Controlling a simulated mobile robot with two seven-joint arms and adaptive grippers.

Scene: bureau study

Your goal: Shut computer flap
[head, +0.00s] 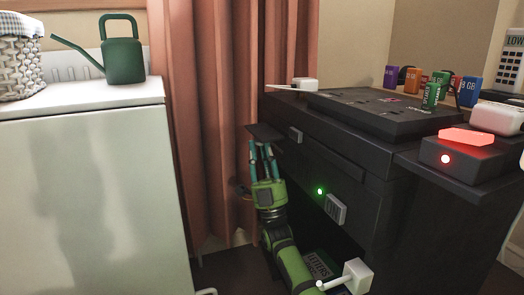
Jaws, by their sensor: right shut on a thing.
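My right gripper (262,148), green with teal fingers, reaches up from below. Its fingertips are at the panel's lower edge and shut on it; the exact contact is small and partly hidden. My left gripper is not in view.
A box with a glowing red top (465,155) stands on the cabinet's right side. Coloured cartridges (431,92) stand at the back. A white cabinet (90,190) with a green watering can (123,60) is at the left. A pink curtain (215,110) hangs between.

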